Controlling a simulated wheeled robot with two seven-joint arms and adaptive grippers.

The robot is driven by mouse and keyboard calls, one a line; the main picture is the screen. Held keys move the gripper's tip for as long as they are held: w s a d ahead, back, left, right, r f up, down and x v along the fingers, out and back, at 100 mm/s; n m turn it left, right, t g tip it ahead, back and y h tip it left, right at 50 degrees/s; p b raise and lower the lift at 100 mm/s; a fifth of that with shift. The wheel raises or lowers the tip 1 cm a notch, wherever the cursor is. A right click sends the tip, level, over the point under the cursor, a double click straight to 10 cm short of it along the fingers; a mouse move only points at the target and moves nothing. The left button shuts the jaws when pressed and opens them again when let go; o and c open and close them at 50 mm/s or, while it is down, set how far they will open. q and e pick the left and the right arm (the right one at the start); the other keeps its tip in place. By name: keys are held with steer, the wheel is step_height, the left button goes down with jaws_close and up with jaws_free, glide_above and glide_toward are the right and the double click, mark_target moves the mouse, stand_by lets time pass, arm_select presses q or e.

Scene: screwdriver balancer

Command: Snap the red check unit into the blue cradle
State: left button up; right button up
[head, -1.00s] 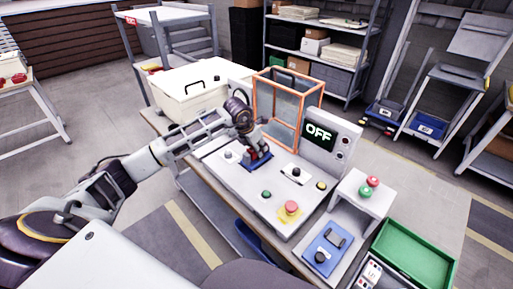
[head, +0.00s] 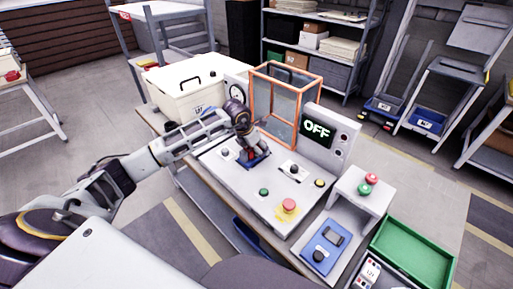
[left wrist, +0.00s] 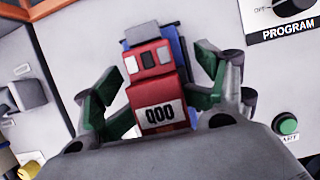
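The red check unit (left wrist: 157,85), with a white label, sits in line with the blue cradle (left wrist: 181,55), whose edge shows along its right side in the left wrist view. Whether it is fully seated I cannot tell. In the head view the blue cradle (head: 261,161) lies on the grey bench panel, partly hidden by my left gripper (head: 249,148). In the left wrist view my left gripper (left wrist: 158,80) has its green-padded fingers on both sides of the unit. The fingertips look spread, with small gaps beside the unit. My right gripper is not in view.
An orange-framed clear guard (head: 286,98) and a display reading OFF (head: 317,129) stand behind the cradle. A red button (head: 289,205), a green button (head: 264,191) and a black switch (head: 293,170) are to the right. A cream bin (head: 185,95) stands at the left.

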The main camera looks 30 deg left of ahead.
arm_select(q)
steer(key=shift+s+a+f, duration=0.1)
steer(key=shift+s+f, duration=0.35)
steer(key=shift+s+a+r, duration=0.15)
steer(key=shift+r, duration=0.55)
steer(key=v, duration=0.5)
steer(key=shift+w, duration=0.2)
steer(key=shift+v, duration=1.05)
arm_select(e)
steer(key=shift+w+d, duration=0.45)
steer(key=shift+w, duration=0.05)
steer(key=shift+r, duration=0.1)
